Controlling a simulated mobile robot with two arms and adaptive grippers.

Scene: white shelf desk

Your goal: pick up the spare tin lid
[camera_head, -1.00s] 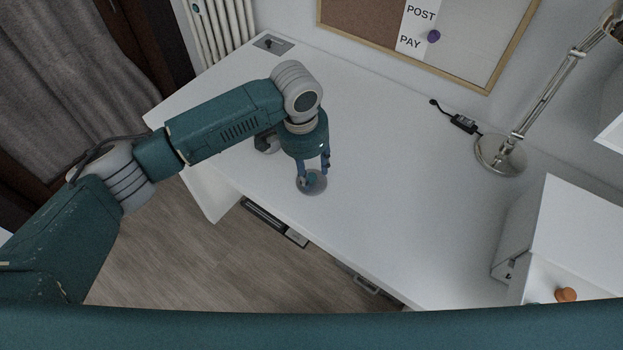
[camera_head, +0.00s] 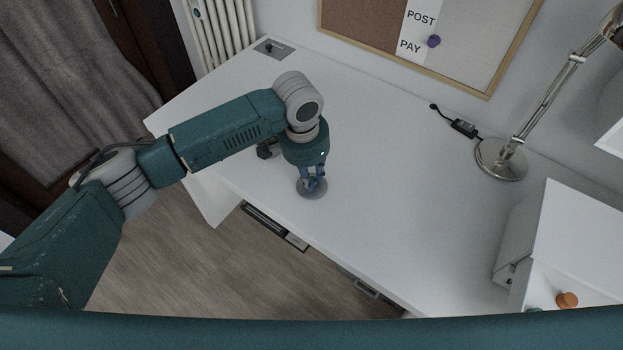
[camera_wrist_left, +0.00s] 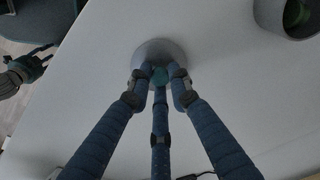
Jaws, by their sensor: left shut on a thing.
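The spare tin lid is a grey round disc (camera_head: 313,195) with a small teal knob. It lies flat at or just above the white desk near its front edge; I see no clear gap beneath it. In the left wrist view the lid (camera_wrist_left: 152,50) is below the fingers, with its knob (camera_wrist_left: 160,76) between the fingertips. My left gripper (camera_head: 312,182) points down and is shut on the knob. My right gripper (camera_wrist_left: 24,70) shows small and dark at the left of the left wrist view; its finger opening is unclear.
The white desk (camera_head: 390,215) is clear around the lid. A metal lamp (camera_head: 500,160) and a black cable adapter (camera_head: 464,127) are at the back right. A white drawer box (camera_head: 575,225) with an orange knob (camera_head: 567,299) stands at the right. Drawers lie below the front edge.

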